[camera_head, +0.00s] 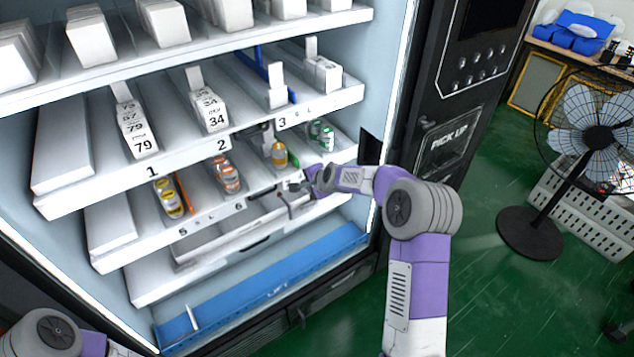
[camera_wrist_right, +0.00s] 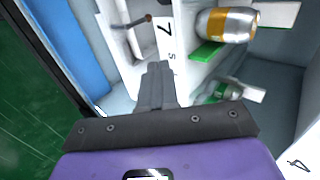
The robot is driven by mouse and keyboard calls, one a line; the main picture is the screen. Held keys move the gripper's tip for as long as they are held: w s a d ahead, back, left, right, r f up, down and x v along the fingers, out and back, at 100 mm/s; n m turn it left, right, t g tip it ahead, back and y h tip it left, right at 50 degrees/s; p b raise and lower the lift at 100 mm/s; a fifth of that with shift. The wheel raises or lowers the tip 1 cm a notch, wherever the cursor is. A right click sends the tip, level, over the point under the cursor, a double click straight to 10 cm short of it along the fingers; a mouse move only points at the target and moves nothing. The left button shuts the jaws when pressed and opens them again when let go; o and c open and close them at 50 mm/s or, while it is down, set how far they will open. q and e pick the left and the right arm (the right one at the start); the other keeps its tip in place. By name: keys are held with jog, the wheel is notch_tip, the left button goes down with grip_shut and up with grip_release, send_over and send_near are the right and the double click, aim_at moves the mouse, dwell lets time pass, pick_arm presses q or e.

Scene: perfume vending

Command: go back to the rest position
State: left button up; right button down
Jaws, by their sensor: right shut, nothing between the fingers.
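My right arm reaches in from the right, and my right gripper (camera_head: 293,190) is inside the open vending machine, in front of the lower product shelf. In the right wrist view the gripper's fingers (camera_wrist_right: 158,85) are together with nothing between them. A can with a yellow band (camera_wrist_right: 226,24) is beyond the fingers, apart from them.
Shelves with white boxes (camera_head: 210,98) and cans (camera_head: 228,174) are close around the right gripper. A blue lift tray (camera_head: 270,283) lies below. The black door panel (camera_head: 462,120) stands at the right. A fan (camera_head: 590,125) stands on the open green floor (camera_head: 500,290).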

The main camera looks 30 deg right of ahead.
jog(key=v, duration=0.5)
jog(key=shift+s, duration=0.15)
jog(key=s+a+f+n+g+y, duration=0.1)
jog(key=s+a+f+n+g, duration=0.15)
jog(key=s+a+f, duration=0.5)
jog(key=s+a+f+n+g, duration=0.2)
jog(key=s+a+f+n, duration=0.25)
jog(key=f, duration=0.65)
jog(key=s+a+f+n+g, duration=0.1)
jog(key=s+a+f+n, duration=0.1)
jog(key=s, duration=0.5)
jog(key=s+a+f+n+g+y, duration=0.1)
jog(key=s+a+f, duration=0.3)
jog(key=s, duration=0.4)
jog(key=s+a+f+n+g, duration=0.2)
jog(key=s+a+f+n, duration=0.1)
jog(key=s, duration=0.4)
jog(key=shift+s+n+y, duration=0.2)
jog(key=shift+n+y, duration=0.2)
